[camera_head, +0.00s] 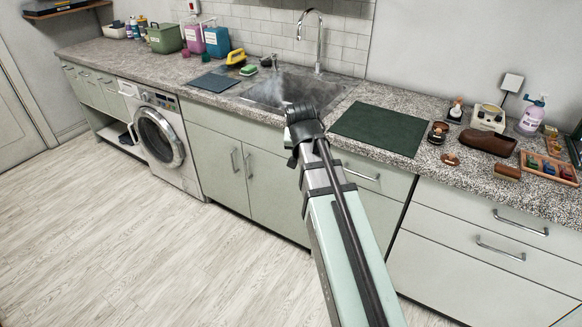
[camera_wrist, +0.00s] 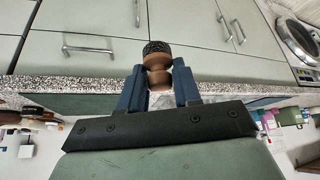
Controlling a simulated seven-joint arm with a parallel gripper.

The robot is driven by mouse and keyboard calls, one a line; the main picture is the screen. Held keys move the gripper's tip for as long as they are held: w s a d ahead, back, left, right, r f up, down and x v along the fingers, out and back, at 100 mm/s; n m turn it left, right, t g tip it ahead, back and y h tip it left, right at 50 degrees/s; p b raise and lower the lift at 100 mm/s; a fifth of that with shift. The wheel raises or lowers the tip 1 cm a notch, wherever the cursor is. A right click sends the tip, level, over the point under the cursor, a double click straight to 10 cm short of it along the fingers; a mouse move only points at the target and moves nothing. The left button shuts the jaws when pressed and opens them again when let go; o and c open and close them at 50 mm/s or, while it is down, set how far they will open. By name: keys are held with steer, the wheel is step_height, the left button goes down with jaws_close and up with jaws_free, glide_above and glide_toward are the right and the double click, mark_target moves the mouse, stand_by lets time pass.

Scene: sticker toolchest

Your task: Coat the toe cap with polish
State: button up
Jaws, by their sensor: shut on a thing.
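My gripper (camera_wrist: 160,82) is shut on a small round brush in the wrist view. The brush (camera_wrist: 158,62) has a brown wooden body and a dark bristle end that points away from the jaws. In the head view the end of my arm is in front of the sink, and the fingers and brush cannot be made out there. The brown shoe (camera_head: 487,141) lies on the counter at the right, well apart from my gripper. A small dark round tin (camera_head: 438,132), likely polish, stands left of the shoe, with a brown round disc (camera_head: 450,159) in front of it.
A dark green mat (camera_head: 380,129) lies between the sink (camera_head: 290,92) and the shoe things. A brown brush block (camera_head: 507,172) and a wooden tray (camera_head: 549,168) of small coloured items sit near the shoe. A tall faucet (camera_head: 312,38) rises behind the sink.

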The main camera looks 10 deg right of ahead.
steer(key=w+d+r+m+g+h, duration=0.1)
steer(key=w+d+r+m, duration=0.1)
steer(key=d, duration=2)
steer(key=w+d+r+m+h, duration=0.1)
steer(key=w+d+r+m, duration=0.1)
steer(key=d, duration=1.9)
steer(key=w+d+n+y, duration=0.2)
steer(key=w+d+n, duration=0.1)
steer(key=d, duration=0.5)
steer(key=w+d+r+n+t+y, duration=0.1)
steer(key=w+d+n, duration=0.3)
steer(key=d, duration=0.5)
steer(key=shift+r+n+y, duration=0.15)
steer(key=shift+n+y, duration=0.35)
steer(key=shift+f, duration=3)
steer(key=shift+a+f, duration=0.1)
steer(key=shift+f, duration=0.4)
